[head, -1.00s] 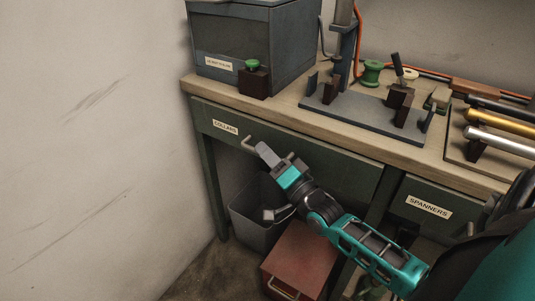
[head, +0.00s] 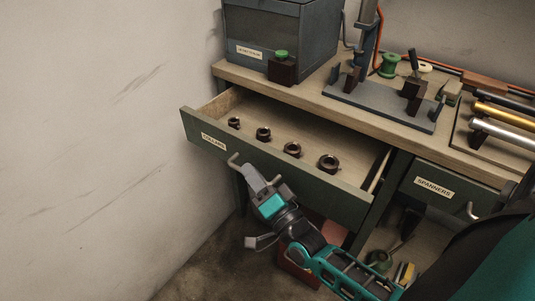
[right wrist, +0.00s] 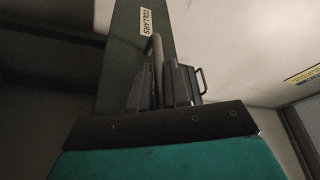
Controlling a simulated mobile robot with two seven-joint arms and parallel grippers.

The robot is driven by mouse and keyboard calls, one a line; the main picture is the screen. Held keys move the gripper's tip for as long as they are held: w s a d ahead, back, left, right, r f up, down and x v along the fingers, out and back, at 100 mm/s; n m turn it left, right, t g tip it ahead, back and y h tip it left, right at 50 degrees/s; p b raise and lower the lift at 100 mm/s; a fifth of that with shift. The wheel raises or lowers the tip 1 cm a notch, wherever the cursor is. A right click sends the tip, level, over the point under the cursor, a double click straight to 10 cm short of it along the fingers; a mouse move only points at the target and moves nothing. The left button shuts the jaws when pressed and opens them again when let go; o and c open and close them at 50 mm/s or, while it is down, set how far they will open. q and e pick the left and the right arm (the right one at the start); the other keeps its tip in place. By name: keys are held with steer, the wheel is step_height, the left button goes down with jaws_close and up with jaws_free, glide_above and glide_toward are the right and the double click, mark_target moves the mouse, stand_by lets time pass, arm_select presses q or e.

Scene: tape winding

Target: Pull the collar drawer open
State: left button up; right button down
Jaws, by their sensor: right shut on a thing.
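The collar drawer (head: 290,165) is a dark green drawer with a COLLARS label, pulled out from under the bench. Several dark collars lie in a row inside it, one of them (head: 328,163) at the right end. My right gripper (head: 257,178) is at the drawer front, shut on the drawer's bar handle (head: 238,161). In the right wrist view the handle (right wrist: 156,50) runs between the fingers (right wrist: 160,85), below the label. My left gripper does not show.
The spanner drawer (head: 437,187) is shut at the right. A red box (head: 300,281) stands on the floor below my right arm. The bench top (head: 300,98) holds a grey box (head: 285,35), a fixture plate (head: 385,107) and rods. A pale wall (head: 80,130) is at the left.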

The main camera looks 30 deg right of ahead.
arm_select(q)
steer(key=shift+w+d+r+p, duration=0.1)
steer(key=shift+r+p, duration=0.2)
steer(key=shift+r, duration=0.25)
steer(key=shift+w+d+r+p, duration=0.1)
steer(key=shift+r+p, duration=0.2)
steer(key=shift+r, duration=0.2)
arm_select(e)
steer(key=s+a, duration=0.2)
steer(key=a, duration=0.4)
steer(key=shift+s+a, duration=0.15)
steer(key=shift+s, duration=0.2)
steer(key=c, duration=1.4)
jaws_free()
steer(key=shift+c, duration=0.2)
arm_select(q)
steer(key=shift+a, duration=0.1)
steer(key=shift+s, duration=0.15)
arm_select(e)
steer(key=shift+s, duration=0.1)
